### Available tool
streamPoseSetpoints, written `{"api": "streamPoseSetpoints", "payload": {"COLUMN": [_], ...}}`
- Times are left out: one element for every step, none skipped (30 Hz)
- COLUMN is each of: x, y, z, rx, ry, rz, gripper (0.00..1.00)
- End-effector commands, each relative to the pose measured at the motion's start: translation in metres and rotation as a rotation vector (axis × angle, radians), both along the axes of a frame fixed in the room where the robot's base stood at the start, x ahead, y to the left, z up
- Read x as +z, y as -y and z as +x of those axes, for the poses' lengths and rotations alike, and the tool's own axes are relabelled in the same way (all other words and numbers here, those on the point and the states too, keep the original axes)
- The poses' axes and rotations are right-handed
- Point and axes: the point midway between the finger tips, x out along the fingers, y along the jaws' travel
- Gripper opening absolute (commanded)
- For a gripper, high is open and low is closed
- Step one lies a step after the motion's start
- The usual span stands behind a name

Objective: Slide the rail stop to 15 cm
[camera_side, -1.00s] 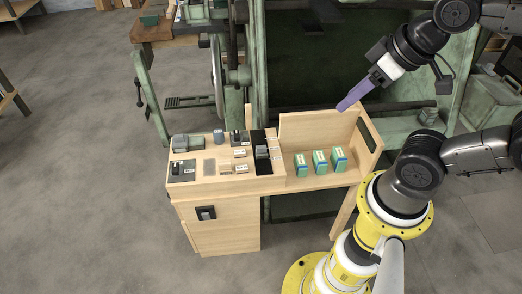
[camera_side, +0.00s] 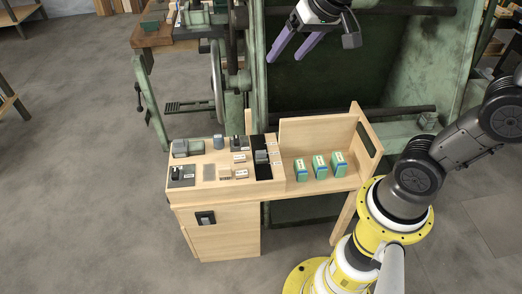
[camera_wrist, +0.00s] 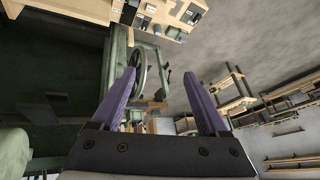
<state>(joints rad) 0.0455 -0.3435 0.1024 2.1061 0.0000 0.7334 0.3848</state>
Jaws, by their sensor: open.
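The rail is likely the black strip (camera_side: 258,143) along the right part of the wooden bench top in the side view. A small grey block (camera_side: 261,157), which looks like the stop, sits on it towards the near end. White labels (camera_side: 273,141) stand along its right edge; their figures are too small to read. My gripper (camera_side: 288,55) is open and empty, high above and behind the bench, well away from the rail. In the wrist view its two purple fingers (camera_wrist: 165,100) are spread with nothing between them. The bench top shows partly at the top of that view.
Left of the strip, the bench top (camera_side: 205,160) carries several grey and dark parts and small white blocks. Several green boxes (camera_side: 320,167) stand on the wooden crate side at right, which has a raised back panel. A green machine (camera_side: 380,80) stands behind.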

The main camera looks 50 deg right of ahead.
Motion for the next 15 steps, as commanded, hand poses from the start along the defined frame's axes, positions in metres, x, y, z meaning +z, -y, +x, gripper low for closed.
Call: {"api": "streamPoseSetpoints", "payload": {"x": [-0.011,-0.017,-0.026,-0.034,-0.042,-0.055,-0.065,-0.076,-0.091,-0.104,-0.117,-0.136,-0.150,-0.165,-0.185], "y": [0.005,0.007,0.011,0.014,0.017,0.021,0.025,0.028,0.033,0.036,0.039,0.044,0.048,0.052,0.056], "z": [0.023,0.035,0.050,0.061,0.071,0.085,0.095,0.104,0.115,0.123,0.131,0.139,0.145,0.150,0.155], "rx": [-0.033,-0.054,-0.078,-0.096,-0.114,-0.137,-0.153,-0.171,-0.192,-0.208,-0.222,-0.240,-0.255,-0.268,-0.282], "ry": [-0.030,-0.042,-0.060,-0.074,-0.090,-0.109,-0.125,-0.141,-0.164,-0.181,-0.200,-0.226,-0.247,-0.267,-0.295], "rz": [0.014,0.023,0.034,0.042,0.048,0.057,0.063,0.070,0.077,0.083,0.087,0.092,0.096,0.101,0.104], "gripper": [0.78,0.78,0.78,0.78,0.78,0.78,0.78,0.78,0.78,0.78,0.78,0.78,0.78,0.78,0.78]}}
